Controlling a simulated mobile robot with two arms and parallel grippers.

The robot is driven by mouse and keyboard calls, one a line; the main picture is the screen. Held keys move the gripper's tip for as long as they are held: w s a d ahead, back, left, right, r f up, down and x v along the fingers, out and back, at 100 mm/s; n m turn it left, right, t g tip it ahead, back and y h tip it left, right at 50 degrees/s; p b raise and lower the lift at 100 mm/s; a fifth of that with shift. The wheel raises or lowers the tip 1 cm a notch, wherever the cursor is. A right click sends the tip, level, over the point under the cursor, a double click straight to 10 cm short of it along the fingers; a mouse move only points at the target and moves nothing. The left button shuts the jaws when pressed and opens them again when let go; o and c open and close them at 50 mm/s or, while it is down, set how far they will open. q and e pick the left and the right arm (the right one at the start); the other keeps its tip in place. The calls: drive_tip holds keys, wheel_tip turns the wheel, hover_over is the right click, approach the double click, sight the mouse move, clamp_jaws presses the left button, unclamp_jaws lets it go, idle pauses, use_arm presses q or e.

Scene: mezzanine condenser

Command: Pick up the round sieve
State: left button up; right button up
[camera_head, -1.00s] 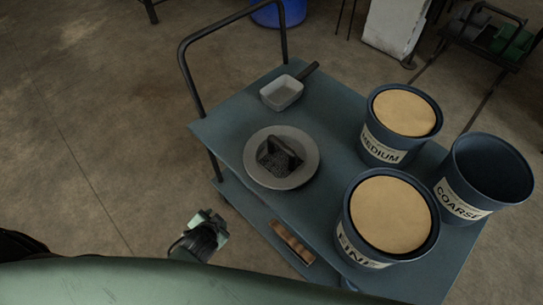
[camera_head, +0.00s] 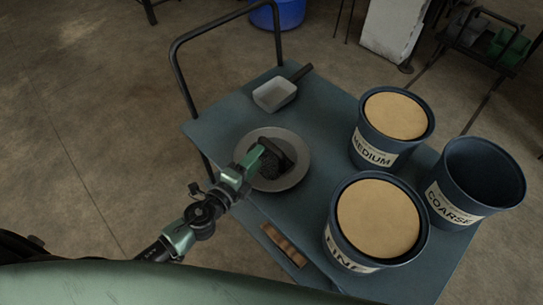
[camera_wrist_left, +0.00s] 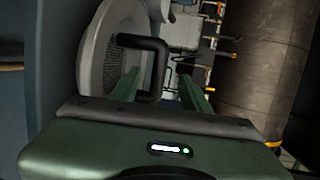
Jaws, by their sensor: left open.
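The round sieve (camera_head: 298,171) is a grey round pan with dark mesh and a black arched handle, lying on the blue-grey cart top (camera_head: 226,123). In the left wrist view the sieve (camera_wrist_left: 90,55) shows mesh and a black handle (camera_wrist_left: 150,43). My left gripper (camera_head: 257,161) reaches over the sieve's near left rim to the handle. In the wrist view its two green fingers (camera_wrist_left: 160,84) stand apart, with part of the handle between them. Contact cannot be told. My right gripper is not in view.
A grey scoop (camera_head: 274,97) lies behind the sieve. Buckets labelled MEDIUM (camera_head: 372,155), FINE (camera_head: 345,252) and COARSE (camera_head: 450,205) stand to the right; the first two hold tan material, COARSE looks empty. The cart's push bar (camera_head: 180,75) rises at the far left.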

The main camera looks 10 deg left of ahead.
sight(266, 157)
use_arm(q)
drive_tip(key=x, duration=0.6)
drive_tip(key=shift+w+a+f, duration=0.1)
drive_tip(key=shift+a, duration=0.05)
clamp_jaws()
idle(1.2)
